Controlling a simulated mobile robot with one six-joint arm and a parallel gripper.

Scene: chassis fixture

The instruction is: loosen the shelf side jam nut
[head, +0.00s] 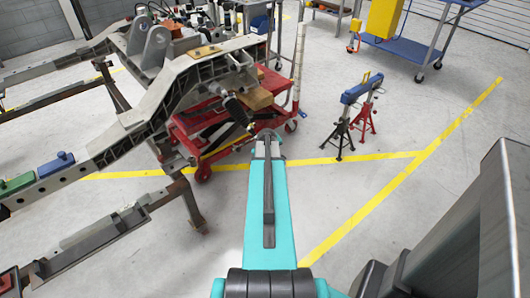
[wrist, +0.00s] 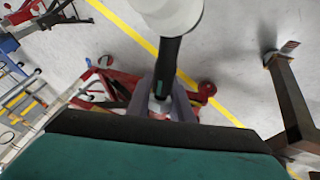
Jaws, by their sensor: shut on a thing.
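In the wrist view my gripper (wrist: 165,107) has its two grey fingers closed around a small pale piece that looks like the jam nut (wrist: 159,106). The piece sits at the lower end of a dark rod (wrist: 169,62) with a teal mark. The rod's far end meets a large white rounded part (wrist: 170,12). The fingers partly hide the nut. In the head view a dark rod (head: 238,112) hangs at the near end of the chassis (head: 155,100). My teal arm reaches towards it. The fingers and the nut cannot be made out there.
A red wheeled cart (head: 205,150) with wooden blocks stands under the chassis end. Red and black stands with a blue beam (head: 355,92) are to the right. A blue cart (head: 400,48) is farther back. The floor at the right is mostly clear.

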